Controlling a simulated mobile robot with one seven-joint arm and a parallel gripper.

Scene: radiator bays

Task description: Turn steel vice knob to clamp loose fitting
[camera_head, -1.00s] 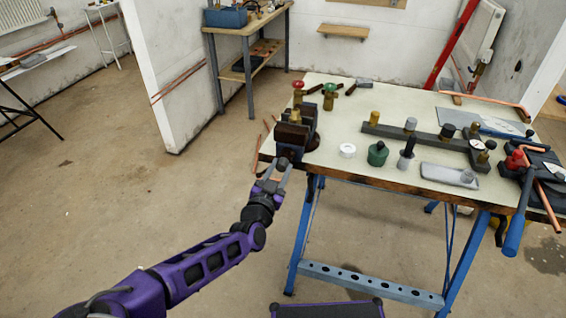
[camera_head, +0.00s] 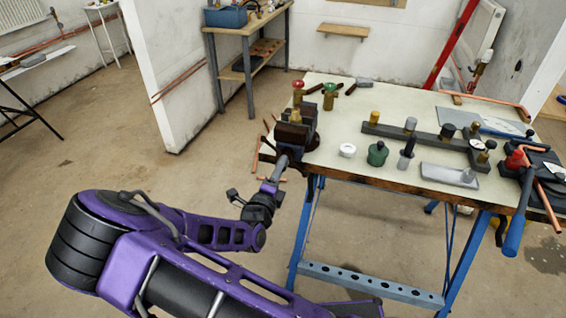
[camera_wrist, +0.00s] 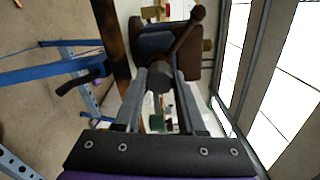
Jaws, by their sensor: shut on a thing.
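The dark vice (camera_head: 290,138) stands at the left edge of the bench; its brown jaws and body also show in the wrist view (camera_wrist: 160,42). Its grey steel knob (camera_wrist: 157,76) sticks out of the vice's near side. My gripper (camera_head: 281,163) is at this knob, with its two fingers (camera_wrist: 160,84) shut on either side of it. A bar with a ball end (camera_wrist: 188,33) crosses beside the knob. A brass fitting (camera_head: 295,116) shows at the top of the vice jaws. I cannot tell how tightly it is held.
The pale bench top (camera_head: 345,115) carries a red-topped valve (camera_head: 298,90), a green-topped valve (camera_head: 329,97), a white ring (camera_head: 347,150), a green pot (camera_head: 377,154) and a long dark rack (camera_head: 425,137). Blue bench legs (camera_head: 306,230) stand below.

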